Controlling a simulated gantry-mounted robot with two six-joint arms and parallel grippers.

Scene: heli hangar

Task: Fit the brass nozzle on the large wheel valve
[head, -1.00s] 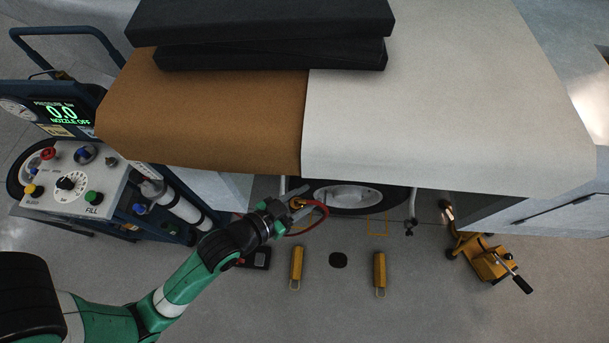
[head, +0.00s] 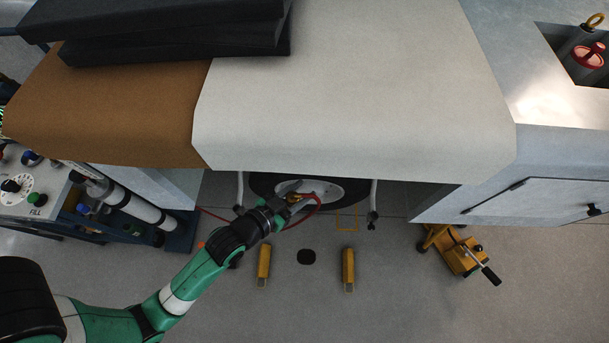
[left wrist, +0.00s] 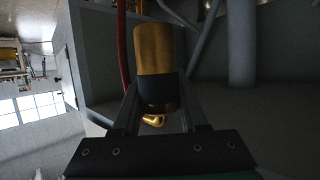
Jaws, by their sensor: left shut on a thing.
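My left gripper (head: 288,201) reaches in front of the wheel at the lower middle of the head view. It is shut on the brass nozzle (left wrist: 154,52), a gold cylinder that stands out beyond the fingers in the left wrist view. A red hose (head: 316,212) curves from the nozzle in the head view. The large wheel (head: 345,190), a dark tyre with a pale hub, is partly hidden under the white covered overhang. I cannot make out its valve, nor whether the nozzle touches anything. My right gripper is not in view.
The overhang with a white cover (head: 350,90) and brown cover spans above the wheel. Yellow blocks (head: 264,264) and a dark disc (head: 306,257) lie on the floor. A yellow jack (head: 460,258) stands at right; the inflation cart (head: 35,195) is at left.

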